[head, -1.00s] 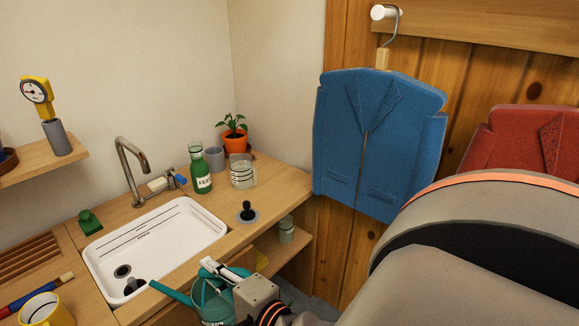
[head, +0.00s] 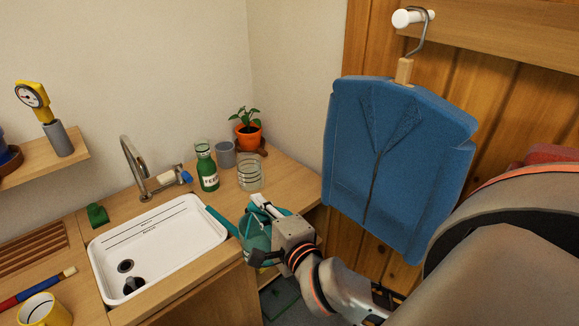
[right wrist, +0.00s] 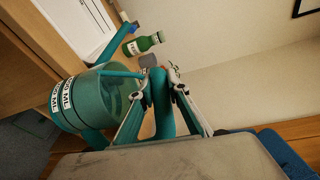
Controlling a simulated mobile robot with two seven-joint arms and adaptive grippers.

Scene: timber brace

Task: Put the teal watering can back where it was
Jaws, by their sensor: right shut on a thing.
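The teal watering can (head: 256,238) is in the head view, held at the counter's front edge, right of the sink. Its spout (head: 221,221) points left over the sink's right rim. My right gripper (head: 268,208) is shut on the can's handle and partly hides the can. In the right wrist view the fingers (right wrist: 160,85) close around the teal handle (right wrist: 162,105). There the can's see-through body (right wrist: 108,98), with white ML labels, is left of the fingers. I cannot tell whether the can touches the counter. My left gripper is not in view.
A white sink (head: 158,243) with a tap (head: 137,165) is set in the wooden counter (head: 287,181). A green bottle (head: 207,168), grey cup (head: 225,154), glass jar (head: 249,172) and potted plant (head: 248,136) stand behind the can. A blue jacket (head: 392,165) hangs at right.

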